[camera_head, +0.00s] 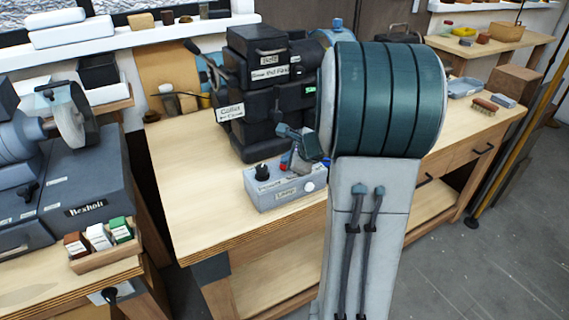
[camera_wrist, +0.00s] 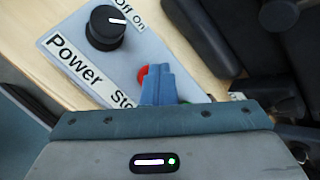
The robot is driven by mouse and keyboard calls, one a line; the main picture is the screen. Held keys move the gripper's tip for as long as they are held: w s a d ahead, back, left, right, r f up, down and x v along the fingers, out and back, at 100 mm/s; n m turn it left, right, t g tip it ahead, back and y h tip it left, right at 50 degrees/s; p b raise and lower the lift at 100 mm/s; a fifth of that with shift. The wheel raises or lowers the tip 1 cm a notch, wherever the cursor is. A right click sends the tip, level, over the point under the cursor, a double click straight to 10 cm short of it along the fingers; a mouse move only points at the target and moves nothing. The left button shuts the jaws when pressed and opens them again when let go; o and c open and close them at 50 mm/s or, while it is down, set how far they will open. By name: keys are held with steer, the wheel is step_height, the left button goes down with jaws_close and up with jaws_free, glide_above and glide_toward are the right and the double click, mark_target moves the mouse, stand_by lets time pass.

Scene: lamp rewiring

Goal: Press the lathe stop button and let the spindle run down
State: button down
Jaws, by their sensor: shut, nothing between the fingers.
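The grey control box (camera_head: 272,198) stands on the bench in front of the dark lathe (camera_head: 262,95). Its black knob (camera_wrist: 105,27) sits by "Off On" lettering, with labels reading "Power" and "Sto…", the rest hidden. The red button (camera_wrist: 142,74) shows just beside my gripper's blue fingertips (camera_wrist: 158,72), partly covered by them. My gripper is shut and empty, over the box's top. I cannot tell whether the fingertips touch the button. In the head view my arm hides part of the lathe, and whether the spindle turns cannot be seen. A small green light (camera_head: 311,89) shows on the lathe.
A grinder-like machine (camera_head: 70,115) and a small wooden tray (camera_head: 105,258) with coloured blocks are at the left. A brush (camera_head: 484,106) and a grey-blue tray (camera_head: 463,88) lie on the bench's right. The bench left of the box is clear.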

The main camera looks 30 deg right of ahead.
steer(key=shift+r+p, duration=0.6)
steer(key=shift+r, duration=0.3)
step_height(320, 180, up, 5)
steer(key=p, duration=0.4)
stand_by(0.5)
steer(key=s+a+r+n+g+y, duration=0.2)
steer(key=s+a+r+n+g, duration=0.1)
steer(key=s+a+n, duration=1)
steer(key=s+a+n+g+h, duration=0.3)
steer(key=s+n+h, duration=0.1)
steer(key=s+n, duration=0.7)
steer(key=shift+s, duration=0.4)
